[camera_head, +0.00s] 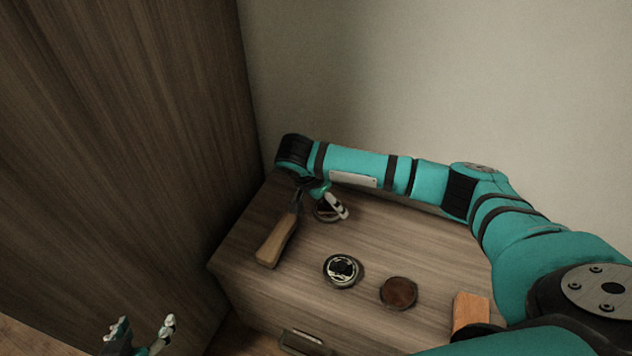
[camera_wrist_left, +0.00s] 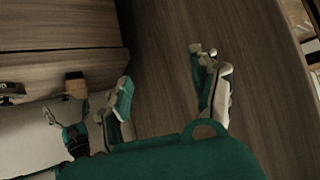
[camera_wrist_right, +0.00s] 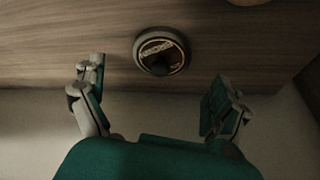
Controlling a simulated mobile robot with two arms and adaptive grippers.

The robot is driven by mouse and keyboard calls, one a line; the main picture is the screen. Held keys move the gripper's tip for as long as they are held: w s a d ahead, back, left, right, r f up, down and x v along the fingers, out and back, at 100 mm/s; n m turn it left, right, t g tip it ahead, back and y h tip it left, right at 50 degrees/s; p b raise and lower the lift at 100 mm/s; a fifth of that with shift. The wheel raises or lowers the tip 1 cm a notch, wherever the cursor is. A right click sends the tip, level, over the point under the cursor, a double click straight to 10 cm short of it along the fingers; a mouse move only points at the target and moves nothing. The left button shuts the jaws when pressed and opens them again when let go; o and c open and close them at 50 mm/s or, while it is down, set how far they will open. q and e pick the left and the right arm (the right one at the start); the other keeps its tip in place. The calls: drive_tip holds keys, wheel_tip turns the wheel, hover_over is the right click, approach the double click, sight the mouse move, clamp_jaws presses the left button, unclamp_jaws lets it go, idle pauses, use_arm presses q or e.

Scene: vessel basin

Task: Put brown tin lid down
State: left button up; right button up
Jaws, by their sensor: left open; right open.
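A round dark lid with a pale-lettered label and a brownish face (camera_wrist_right: 161,51) lies flat on the wooden cabinet top, near the wall; I take it for the brown tin lid. In the head view it (camera_head: 324,213) is partly hidden by my right gripper (camera_head: 335,204). My right gripper is open above it, with the lid apart from both fingers in the right wrist view. A brown-filled round tin (camera_head: 398,292) lies nearer the front. My left gripper (camera_head: 142,334) is open and empty, low at the left, off the cabinet top.
A round tin with a black and silver face (camera_head: 341,270) sits mid-top. A wooden-handled brush (camera_head: 277,242) lies at the left edge, a wooden block (camera_head: 471,309) at the right. A tall wooden panel (camera_head: 130,130) stands left; the wall (camera_head: 430,90) is behind.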

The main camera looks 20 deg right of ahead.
use_arm(q)
drive_tip(key=s+a+f+g+y+p, duration=0.1)
drive_tip(key=s+a+f+g+p, duration=0.1)
drive_tip(key=s+g, duration=0.4)
drive_tip(key=shift+s+a+f+g+y, duration=0.3)
drive_tip(key=shift+s+a+f, duration=0.7)
drive_tip(key=shift+s, duration=1.55)
use_arm(e)
drive_tip(key=v, duration=0.9)
use_arm(q)
drive_tip(key=shift+d+f, duration=0.15)
drive_tip(key=shift+d, duration=0.05)
use_arm(e)
drive_tip(key=shift+d+f, duration=0.1)
